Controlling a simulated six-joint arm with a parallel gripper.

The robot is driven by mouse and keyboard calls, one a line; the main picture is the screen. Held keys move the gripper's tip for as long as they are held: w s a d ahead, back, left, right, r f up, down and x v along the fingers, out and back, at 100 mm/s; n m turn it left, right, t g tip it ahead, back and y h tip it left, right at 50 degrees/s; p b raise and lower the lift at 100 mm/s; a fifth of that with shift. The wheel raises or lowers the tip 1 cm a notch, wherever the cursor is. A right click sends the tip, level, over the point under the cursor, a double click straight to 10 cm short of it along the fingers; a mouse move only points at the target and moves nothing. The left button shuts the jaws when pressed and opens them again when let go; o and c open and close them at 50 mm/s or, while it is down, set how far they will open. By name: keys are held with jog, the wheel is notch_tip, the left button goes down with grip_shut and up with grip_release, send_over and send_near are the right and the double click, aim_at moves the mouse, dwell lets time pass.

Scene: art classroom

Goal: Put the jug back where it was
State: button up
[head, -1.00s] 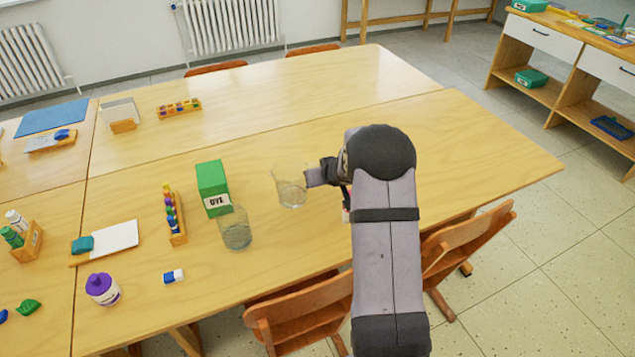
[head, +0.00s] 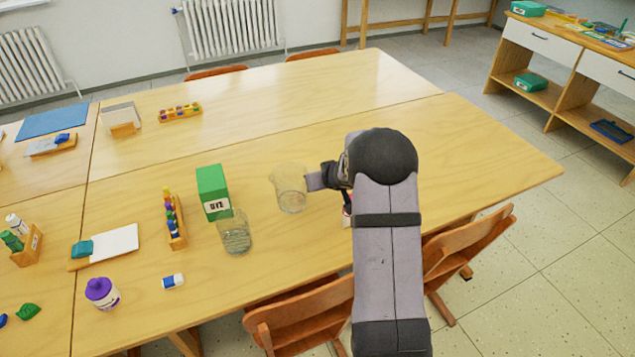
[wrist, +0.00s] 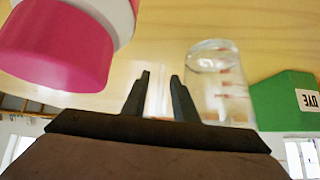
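A clear glass jug (head: 290,190) stands upright on the table, right of a green dye box (head: 213,192). In the wrist view the clear vessel (wrist: 217,85) with red marks is just right of my fingers, with the dye box (wrist: 287,100) beyond it. A second clear glass vessel (head: 236,234) stands in front of the dye box. My gripper (head: 315,181) is close beside the jug's right side; the head view does not show whether they touch.
A pink and white bottle (wrist: 65,45) is close left of my fingers, mostly hidden by my arm in the head view. The table behind the jug is clear.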

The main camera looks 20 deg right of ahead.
jog(key=p+v, duration=0.3)
jog(key=v, duration=0.8)
jog(key=shift+s+r, duration=0.15)
jog(key=shift+r, duration=0.05)
jog(key=s+a+g, duration=0.3)
jog(key=s+a, duration=0.2)
jog(key=s, duration=0.4)
jog(key=s+a+f+g, duration=0.1)
jog(key=s+a+g, duration=0.2)
jog(key=s+a, duration=0.3)
jog(key=s+a+g, duration=0.3)
jog(key=s+a, duration=0.2)
jog(key=s, duration=0.8)
jog(key=shift+s+a+f+n, duration=0.3)
jog(key=shift+s+f+n, duration=0.05)
jog(key=shift+f+n, duration=0.05)
